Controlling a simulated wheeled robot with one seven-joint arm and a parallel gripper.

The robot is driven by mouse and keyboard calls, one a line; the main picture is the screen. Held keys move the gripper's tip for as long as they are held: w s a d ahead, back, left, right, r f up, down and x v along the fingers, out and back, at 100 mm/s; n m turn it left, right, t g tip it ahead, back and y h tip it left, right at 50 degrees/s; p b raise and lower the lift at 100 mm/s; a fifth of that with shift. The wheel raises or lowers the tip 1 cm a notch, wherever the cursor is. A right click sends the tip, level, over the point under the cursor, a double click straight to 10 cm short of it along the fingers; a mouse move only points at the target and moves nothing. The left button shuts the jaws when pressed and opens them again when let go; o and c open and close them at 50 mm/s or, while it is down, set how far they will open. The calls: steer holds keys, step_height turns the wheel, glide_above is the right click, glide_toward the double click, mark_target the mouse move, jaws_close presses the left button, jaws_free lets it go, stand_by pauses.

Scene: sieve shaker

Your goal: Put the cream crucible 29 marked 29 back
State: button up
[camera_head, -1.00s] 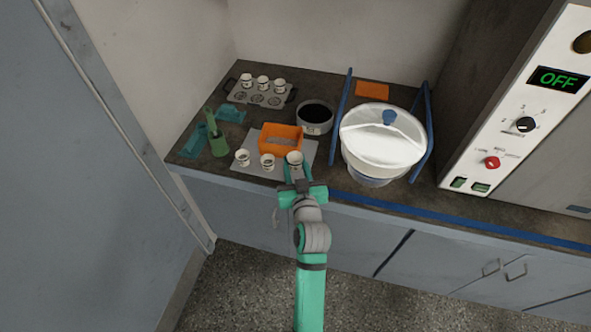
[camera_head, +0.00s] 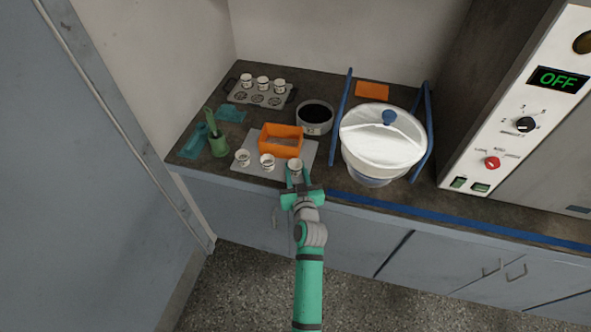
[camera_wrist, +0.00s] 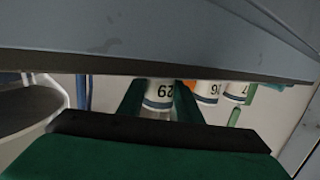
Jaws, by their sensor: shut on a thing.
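The cream crucible 29 (camera_head: 295,169) is between the fingers of my gripper (camera_head: 296,179), at the front right edge of a grey mat (camera_head: 309,147). In the wrist view crucible 29 (camera_wrist: 158,96) shows its number upside down, with a green finger on each side. My gripper is shut on it; whether its base touches the mat cannot be told. Two other crucibles stand to its left on the mat, one in the middle (camera_head: 267,162) and one at the left (camera_head: 242,157). A grey rack (camera_head: 236,96) at the back left holds three crucibles in its back row; its front-row places look empty.
An orange tray (camera_head: 282,151) sits just behind crucible 29. A dark-filled round pan (camera_head: 315,119), a lidded white vessel (camera_head: 381,145) between blue rails, and a green holder (camera_head: 218,146) stand nearby. An orange pad (camera_head: 372,90) lies at the back.

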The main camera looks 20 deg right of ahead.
steer(key=shift+f, duration=0.2)
steer(key=o, duration=1)
steer(key=shift+o, duration=0.2)
steer(key=shift+r, duration=0.15)
steer(key=shift+s, duration=0.2)
steer(key=s+a, duration=0.5)
steer(key=s, duration=0.7)
steer(key=s+a+f+n+y, duration=0.1)
steer(key=s+a, duration=0.4)
steer(key=s, duration=0.7)
steer(key=s+a, duration=0.6)
steer(key=s, duration=0.7)
steer(key=s+a+r+y, duration=0.1)
steer(key=s+a+r, duration=0.2)
steer(key=s+r, duration=0.2)
steer(key=s, duration=0.2)
steer(key=shift+s+a+n+g+y, duration=0.3)
steer(key=shift+s+a+n+y, duration=0.05)
steer(key=shift+s+n+y, duration=0.05)
